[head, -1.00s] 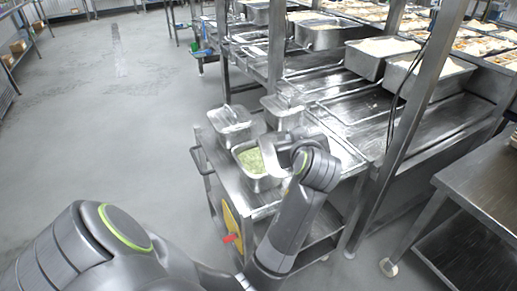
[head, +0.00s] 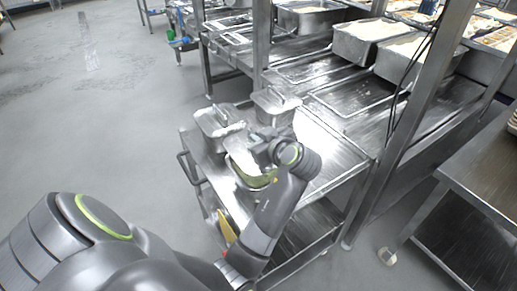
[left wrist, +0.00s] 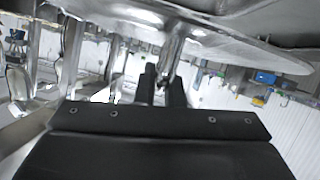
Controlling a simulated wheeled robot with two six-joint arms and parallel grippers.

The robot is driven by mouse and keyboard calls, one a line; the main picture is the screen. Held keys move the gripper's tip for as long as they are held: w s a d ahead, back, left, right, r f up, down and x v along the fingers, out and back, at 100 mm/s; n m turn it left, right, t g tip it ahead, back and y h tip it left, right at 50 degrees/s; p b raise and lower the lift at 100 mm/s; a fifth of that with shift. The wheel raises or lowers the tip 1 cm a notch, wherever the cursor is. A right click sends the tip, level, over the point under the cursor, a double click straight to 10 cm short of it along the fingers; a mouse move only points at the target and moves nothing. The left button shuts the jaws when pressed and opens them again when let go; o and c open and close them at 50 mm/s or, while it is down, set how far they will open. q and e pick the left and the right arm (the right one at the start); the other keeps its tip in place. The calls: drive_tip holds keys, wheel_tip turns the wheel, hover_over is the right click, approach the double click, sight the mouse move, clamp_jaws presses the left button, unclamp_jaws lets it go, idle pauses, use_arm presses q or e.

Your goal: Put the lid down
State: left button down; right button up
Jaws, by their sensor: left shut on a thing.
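My left gripper (head: 262,143) is above the cart, over the steel container with green contents (head: 262,179). In the left wrist view its two dark fingers (left wrist: 163,88) are shut on the upright handle of a shiny metal lid (left wrist: 225,45). The lid's broad sheet spans the top of that view. In the head view the lid (head: 243,160) is partly hidden by my gripper and arm, and it looks tilted over the container. I cannot tell whether it touches the rim. My right gripper is not in view.
The steel cart (head: 325,160) carries two more steel containers, one at the left (head: 215,137) and one at the back (head: 270,112). A steel rack with trays (head: 360,95) stands behind. A steel table (head: 470,170) is at the right. Open floor lies left.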

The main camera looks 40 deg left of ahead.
use_arm(q)
wheel_tip(320, 180, down, 4)
drive_tip(key=shift+f, duration=0.1)
drive_tip(key=shift+f+b, duration=0.4)
drive_tip(key=shift+f, duration=0.1)
drive_tip(key=shift+f, duration=0.1)
drive_tip(key=c, duration=1.5)
unclamp_jaws()
drive_tip(key=shift+c, duration=0.2)
